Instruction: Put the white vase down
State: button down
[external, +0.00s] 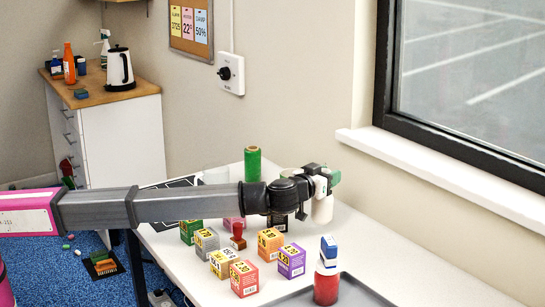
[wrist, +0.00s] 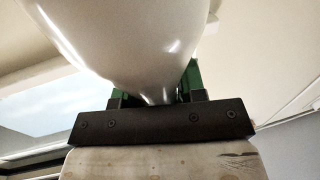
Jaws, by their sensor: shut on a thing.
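The white vase (external: 322,209) is glossy and pale. It hangs at my gripper (external: 331,178) in the external view, above the back right part of the white table (external: 375,251). In the wrist view the vase (wrist: 125,40) fills the upper middle. The green fingers of my gripper (wrist: 158,96) show behind and beside its narrowing end, and they are shut on it. The gripper and wrist hide part of the vase in the external view. I cannot tell whether its lower end touches the table.
Several coloured cartons (external: 244,278) stand left of and in front of the vase. A green cylinder (external: 253,163) stands behind my arm. The table right of the vase looks clear up to the wall.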

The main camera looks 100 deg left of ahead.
jog(key=shift+w+d+f, duration=0.1)
jog(key=shift+f, duration=2)
jog(key=c, duration=0.7)
grip_release()
jog(key=shift+f, duration=0.15)
jog(key=shift+d+r, duration=0.1)
jog(key=shift+r, duration=0.1)
jog(key=s+d+r, duration=0.2)
jog(key=d+r, duration=0.2)
jog(key=r, duration=0.3)
jog(key=shift+s, duration=0.35)
